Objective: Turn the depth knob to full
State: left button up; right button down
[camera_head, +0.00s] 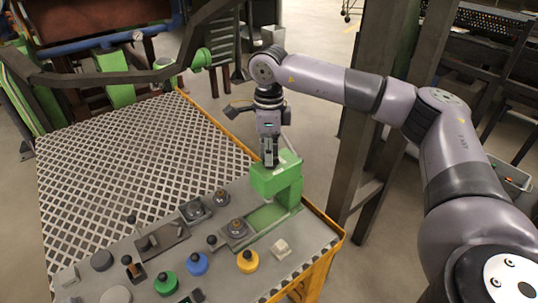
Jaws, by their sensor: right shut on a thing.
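My right gripper (270,158) points straight down at the left end of a green raised housing (276,181) on the control panel. It is shut on a small part there, which the fingers and wrist mostly hide. By its place this seems to be the depth knob, but I cannot read any label or tell how far it is turned. The control panel (268,262) is grey, with a yellow edge. My left gripper is not in view.
Green (166,283), blue (197,264) and yellow (247,262) buttons and small levers stand along the panel's front. A diamond-pattern plate (120,165) lies to the left. A dark steel post (375,130) rises close behind my right arm.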

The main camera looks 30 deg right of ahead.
jog(key=n+b, duration=0.1)
jog(key=n, duration=0.3)
jog(key=shift+s+n, duration=0.1)
jog(key=shift+n, duration=1.8)
jog(key=shift+r, duration=0.1)
jog(key=c, duration=1.6)
grip_release()
jog(key=shift+c, duration=0.2)
notch_tip(320, 180, up, 12)
